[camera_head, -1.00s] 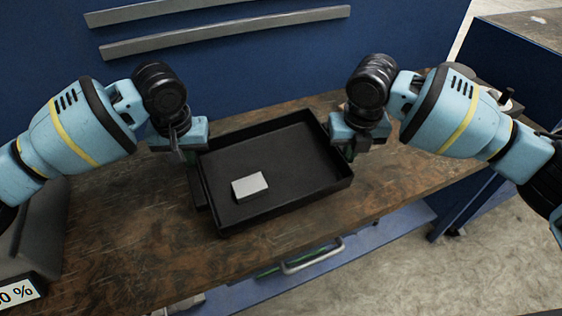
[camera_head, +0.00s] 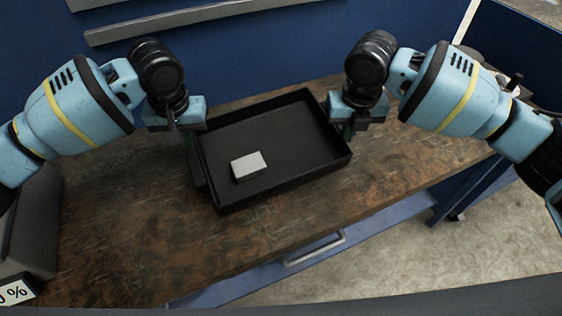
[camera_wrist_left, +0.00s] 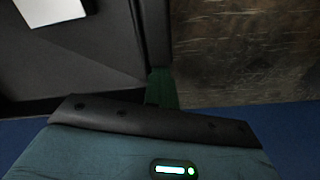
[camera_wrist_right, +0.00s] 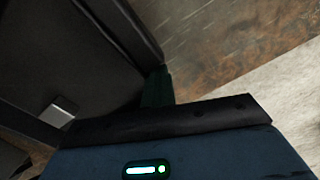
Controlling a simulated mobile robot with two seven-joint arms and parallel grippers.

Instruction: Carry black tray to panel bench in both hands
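The black tray (camera_head: 297,142) is a shallow rectangular tray over the brown bench top. A pale grey block (camera_head: 248,165) lies in its left part. My left gripper (camera_head: 193,152) is at the tray's left wall and my right gripper (camera_head: 347,130) is at its right wall. Both appear shut on the walls, with the fingers partly hidden. The left wrist view shows the tray wall (camera_wrist_left: 155,35) at the green fingertip; the right wrist view shows the other wall (camera_wrist_right: 125,30) likewise. I cannot tell whether the tray is just clear of the bench top.
The wooden bench top (camera_head: 130,230) is bare in front of the tray. A blue panel with grey rails (camera_head: 200,20) stands behind. A grey box with a percent label (camera_head: 17,293) is at the left. A drawer handle (camera_head: 313,248) shows below the front edge; pale floor lies to the right.

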